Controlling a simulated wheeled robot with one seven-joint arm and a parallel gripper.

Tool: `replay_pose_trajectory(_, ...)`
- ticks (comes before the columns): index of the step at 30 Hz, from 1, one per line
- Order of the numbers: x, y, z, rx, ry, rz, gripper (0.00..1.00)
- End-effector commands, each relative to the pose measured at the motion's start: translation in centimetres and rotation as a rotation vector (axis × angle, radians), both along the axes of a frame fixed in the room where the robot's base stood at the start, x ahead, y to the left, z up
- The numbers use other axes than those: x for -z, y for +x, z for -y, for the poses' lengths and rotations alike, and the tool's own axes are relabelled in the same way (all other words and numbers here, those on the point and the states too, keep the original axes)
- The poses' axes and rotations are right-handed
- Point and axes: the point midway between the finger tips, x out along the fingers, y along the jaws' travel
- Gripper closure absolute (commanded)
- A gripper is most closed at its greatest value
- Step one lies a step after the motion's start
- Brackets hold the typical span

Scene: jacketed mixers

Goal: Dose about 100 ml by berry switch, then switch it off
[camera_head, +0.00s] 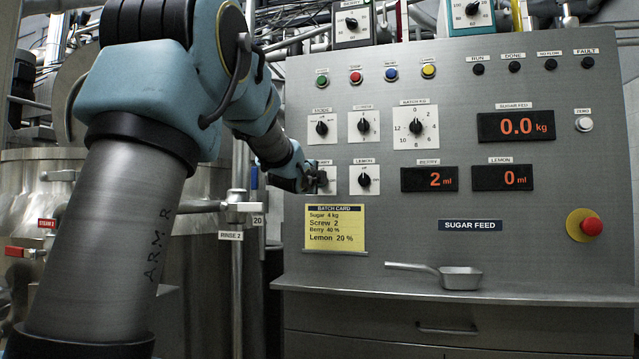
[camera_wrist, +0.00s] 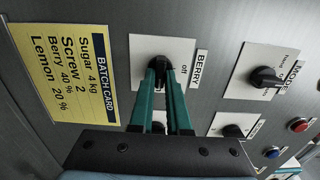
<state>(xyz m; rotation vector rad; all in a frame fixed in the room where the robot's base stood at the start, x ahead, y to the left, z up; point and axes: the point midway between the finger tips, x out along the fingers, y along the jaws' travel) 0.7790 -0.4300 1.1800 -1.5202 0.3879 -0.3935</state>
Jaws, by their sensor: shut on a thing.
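The berry switch is a black knob (camera_wrist: 158,72) on a white plate (camera_wrist: 140,46) labelled BERRY, with "off" printed beside the knob. My gripper (camera_wrist: 160,78) has its green fingers shut on the berry knob in the wrist view. In the head view, my gripper (camera_head: 318,181) is at this switch plate and covers much of it; the knob's setting is hard to read. The berry display (camera_head: 429,179) reads 2 ml in orange digits.
The lemon switch (camera_head: 365,181) is just right of my gripper, and the mode switch (camera_head: 321,128) is above it. The lemon display (camera_head: 503,177) reads 0 ml, the sugar feed display (camera_head: 516,126) 0.0 kg. A yellow batch card (camera_head: 335,228) is below. A scoop (camera_head: 460,277) lies on the ledge.

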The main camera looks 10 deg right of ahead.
Motion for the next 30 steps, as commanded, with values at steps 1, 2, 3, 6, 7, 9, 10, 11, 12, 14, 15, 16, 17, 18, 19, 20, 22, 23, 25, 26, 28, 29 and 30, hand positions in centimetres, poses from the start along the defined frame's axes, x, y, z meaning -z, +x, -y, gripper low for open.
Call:
replay_pose_trajectory(1,0.1,0.0,0.0,0.000,0.003,-0.001,1.00)
replay_pose_trajectory(2,0.1,0.0,0.0,0.000,0.003,-0.001,1.00)
replay_pose_trajectory(3,0.1,0.0,0.0,0.000,0.003,-0.001,1.00)
replay_pose_trajectory(6,0.1,0.0,0.0,0.000,0.003,-0.001,0.78)
replay_pose_trajectory(7,0.1,0.0,0.0,0.000,0.002,-0.001,0.75)
replay_pose_trajectory(9,0.1,0.0,0.0,0.000,0.001,0.000,0.67)
replay_pose_trajectory(10,0.1,0.0,0.0,0.000,0.001,0.000,0.64)
replay_pose_trajectory(11,0.1,0.0,0.0,0.000,0.001,0.000,0.60)
replay_pose_trajectory(12,0.1,0.0,0.0,0.000,0.001,0.000,0.56)
replay_pose_trajectory(14,0.1,0.0,0.0,0.000,0.000,-0.001,0.55)
replay_pose_trajectory(15,0.0,0.0,0.0,0.000,0.000,0.000,0.55)
replay_pose_trajectory(16,0.0,0.0,0.0,0.000,0.000,0.000,0.55)
replay_pose_trajectory(17,0.0,0.0,0.0,0.000,0.000,0.000,0.55)
replay_pose_trajectory(18,0.0,0.0,0.0,0.000,0.000,0.000,0.55)
replay_pose_trajectory(19,0.0,0.0,0.0,0.000,0.000,0.000,0.55)
replay_pose_trajectory(20,0.0,-0.1,0.0,0.000,0.000,0.000,0.55)
replay_pose_trajectory(22,0.0,-0.4,-0.2,0.000,0.000,0.001,0.55)
replay_pose_trajectory(23,0.0,-0.6,-0.3,0.000,0.000,0.001,0.55)
replay_pose_trajectory(25,0.0,-1.3,-0.7,0.000,-0.001,0.002,0.55)
replay_pose_trajectory(26,0.1,-1.8,-1.0,0.000,-0.001,0.002,0.55)
replay_pose_trajectory(28,0.1,-2.9,-1.6,0.001,-0.002,0.001,0.55)
replay_pose_trajectory(29,0.1,-3.4,-1.9,0.001,-0.003,0.002,0.55)
replay_pose_trajectory(30,0.1,-4.2,-2.2,0.001,-0.002,0.001,0.55)
